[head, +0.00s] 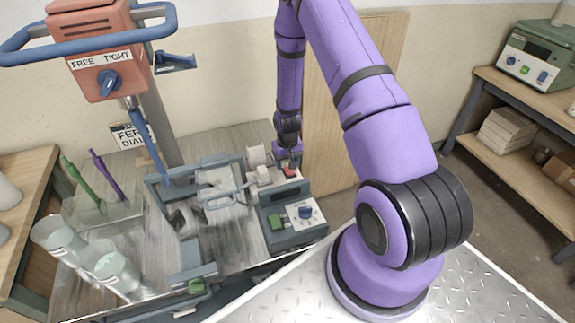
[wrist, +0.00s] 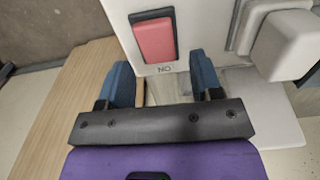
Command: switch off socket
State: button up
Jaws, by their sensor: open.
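The white socket housing (wrist: 120,10) fills the top of the wrist view. Its red rocker switch (wrist: 154,39) sits in a dark frame, with upside-down "ON" lettering at the end nearer my gripper. I cannot tell which end of the rocker is pressed. In the head view the red switch (head: 289,172) is small, at the back right of the bench. My gripper (wrist: 165,78) is open and empty. Its two blue fingers are just short of the rocker, one to each side of its line. In the head view my gripper (head: 288,152) is above the switch, partly hidden.
A pale block (wrist: 290,45), perhaps a plug, sits right of the switch. A grey control box (head: 287,208) with a blue knob and green button stands before the socket. A wooden panel (head: 345,120) stands behind my arm. Clear containers (head: 117,270) stand at the bench's left.

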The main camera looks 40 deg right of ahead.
jog(key=shift+f, duration=0.75)
jog(key=shift+c, duration=0.2)
jog(key=c, duration=0.9)
jog(key=shift+s+r+t, duration=0.15)
jog(key=shift+t, duration=0.45)
jog(key=o, duration=0.9)
jog(key=shift+o, duration=0.2)
notch_tip(320, 180, up, 11)
jog(key=s, duration=0.1)
jog(key=shift+s+a, duration=0.15)
jog(key=shift+a, duration=0.1)
